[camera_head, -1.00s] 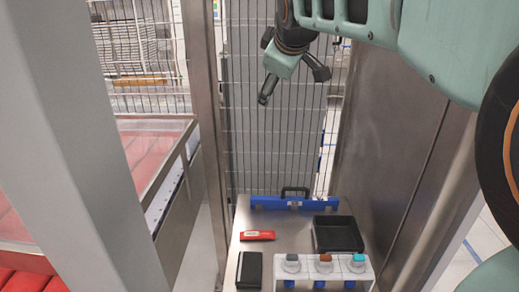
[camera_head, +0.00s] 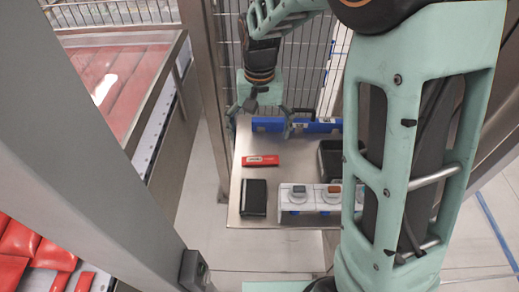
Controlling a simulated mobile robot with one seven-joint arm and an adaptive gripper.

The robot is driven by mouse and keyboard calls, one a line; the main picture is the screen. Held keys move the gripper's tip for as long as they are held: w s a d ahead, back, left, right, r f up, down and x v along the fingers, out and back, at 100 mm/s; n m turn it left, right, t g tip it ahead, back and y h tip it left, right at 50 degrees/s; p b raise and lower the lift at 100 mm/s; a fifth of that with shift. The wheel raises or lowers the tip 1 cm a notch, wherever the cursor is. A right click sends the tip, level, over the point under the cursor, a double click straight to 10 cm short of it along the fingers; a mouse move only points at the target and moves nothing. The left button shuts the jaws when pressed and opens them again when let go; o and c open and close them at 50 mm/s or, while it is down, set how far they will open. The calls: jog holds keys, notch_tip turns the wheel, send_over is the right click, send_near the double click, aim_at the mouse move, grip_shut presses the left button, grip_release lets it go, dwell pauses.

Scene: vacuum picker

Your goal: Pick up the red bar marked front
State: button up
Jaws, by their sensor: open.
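The red bar (camera_head: 260,160) lies flat on the metal table (camera_head: 285,165), near its left side. It has a small pale label whose text is too small to read. My gripper (camera_head: 260,136) is open above the far part of the table, with its fingers spread to either side. It is empty and apart from the bar, a little beyond it in the picture. The bar is fully visible.
A blue rail (camera_head: 312,126) runs along the table's back. A black box (camera_head: 253,197) sits in front of the bar. A white holder (camera_head: 308,206) with knobs stands to the right. A black tray (camera_head: 329,160) is partly hidden by my arm. A wire fence (camera_head: 296,75) stands behind.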

aim_at(260, 159)
jog(key=f, duration=0.8)
jog(key=shift+s+d+f+p, duration=0.1)
jog(key=shift+s+f+p, duration=0.15)
jog(key=shift+f+p, duration=0.1)
jog(key=shift+r, duration=0.1)
jog(key=shift+c, duration=0.7)
jog(key=c, duration=1)
